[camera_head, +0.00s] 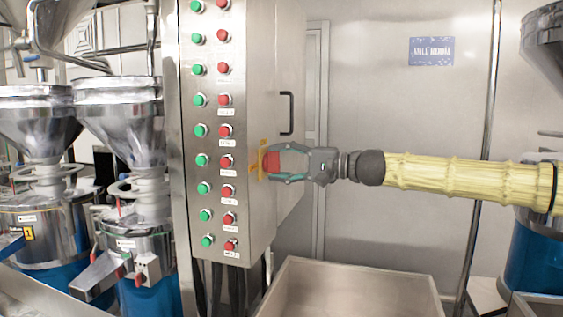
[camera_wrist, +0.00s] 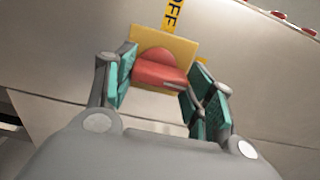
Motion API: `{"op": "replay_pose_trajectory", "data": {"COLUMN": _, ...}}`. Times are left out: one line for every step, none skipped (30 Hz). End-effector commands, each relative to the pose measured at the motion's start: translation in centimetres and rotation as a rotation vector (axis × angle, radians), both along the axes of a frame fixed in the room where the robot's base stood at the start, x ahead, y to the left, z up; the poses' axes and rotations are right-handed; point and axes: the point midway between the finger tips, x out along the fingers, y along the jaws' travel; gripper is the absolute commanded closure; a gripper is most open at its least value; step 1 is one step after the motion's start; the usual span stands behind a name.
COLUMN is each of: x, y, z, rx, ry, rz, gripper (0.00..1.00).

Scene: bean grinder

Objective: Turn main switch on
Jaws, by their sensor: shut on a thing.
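The main switch is a red rotary knob (camera_head: 271,161) on a yellow plate (camera_head: 257,161), on the side face of the grey control cabinet (camera_head: 258,60). In the wrist view the red knob (camera_wrist: 160,70) sits in front of the yellow plate (camera_wrist: 178,45), and a yellow label (camera_wrist: 172,16) above it reads OFF. My gripper (camera_head: 283,162) reaches in from the right, and its teal finger pads lie on both sides of the knob. The knob's lower part and any ON label are hidden.
Two columns of green (camera_head: 201,131) and red (camera_head: 225,131) buttons run down the cabinet front. A black handle (camera_head: 287,113) is on the cabinet side. An open metal bin (camera_head: 350,275) stands below my arm. Steel hoppers (camera_head: 120,110) stand at left.

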Motion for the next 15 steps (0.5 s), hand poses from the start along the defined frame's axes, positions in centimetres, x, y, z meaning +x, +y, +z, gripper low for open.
{"op": "replay_pose_trajectory", "data": {"x": 0.08, "y": -0.07, "z": 0.07, "rx": 0.002, "ry": 0.004, "rz": -0.002, "gripper": 0.7}}
{"op": "replay_pose_trajectory", "data": {"x": 0.08, "y": -0.08, "z": 0.06, "rx": 0.002, "ry": 0.004, "rz": -0.002, "gripper": 0.7}}
{"op": "replay_pose_trajectory", "data": {"x": 0.08, "y": -0.08, "z": 0.06, "rx": 0.003, "ry": 0.005, "rz": -0.002, "gripper": 0.7}}
{"op": "replay_pose_trajectory", "data": {"x": 0.08, "y": -0.08, "z": 0.06, "rx": 0.003, "ry": 0.006, "rz": -0.002, "gripper": 0.7}}
{"op": "replay_pose_trajectory", "data": {"x": 0.08, "y": -0.08, "z": 0.05, "rx": 0.003, "ry": 0.006, "rz": -0.002, "gripper": 0.7}}
{"op": "replay_pose_trajectory", "data": {"x": 0.08, "y": -0.08, "z": 0.05, "rx": 0.003, "ry": 0.006, "rz": -0.002, "gripper": 0.7}}
{"op": "replay_pose_trajectory", "data": {"x": 0.08, "y": -0.07, "z": 0.06, "rx": 0.003, "ry": 0.006, "rz": -0.002, "gripper": 0.7}}
{"op": "replay_pose_trajectory", "data": {"x": 0.08, "y": -0.07, "z": 0.06, "rx": 0.003, "ry": 0.006, "rz": -0.002, "gripper": 0.7}}
{"op": "replay_pose_trajectory", "data": {"x": 0.08, "y": -0.07, "z": 0.05, "rx": 0.003, "ry": 0.005, "rz": -0.002, "gripper": 0.7}}
{"op": "replay_pose_trajectory", "data": {"x": 0.07, "y": -0.07, "z": 0.06, "rx": 0.003, "ry": 0.005, "rz": -0.002, "gripper": 0.7}}
{"op": "replay_pose_trajectory", "data": {"x": 0.07, "y": -0.07, "z": 0.06, "rx": 0.003, "ry": 0.005, "rz": -0.002, "gripper": 0.7}}
{"op": "replay_pose_trajectory", "data": {"x": 0.07, "y": -0.08, "z": 0.06, "rx": 0.003, "ry": 0.005, "rz": -0.002, "gripper": 0.45}}
{"op": "replay_pose_trajectory", "data": {"x": 0.07, "y": -0.08, "z": 0.06, "rx": 0.003, "ry": 0.005, "rz": -0.002, "gripper": 0.39}}
{"op": "replay_pose_trajectory", "data": {"x": 0.07, "y": -0.08, "z": 0.06, "rx": 0.003, "ry": 0.005, "rz": -0.002, "gripper": 0.34}}
{"op": "replay_pose_trajectory", "data": {"x": 0.06, "y": -0.06, "z": 0.05, "rx": 0.003, "ry": 0.005, "rz": -0.002, "gripper": 0.27}}
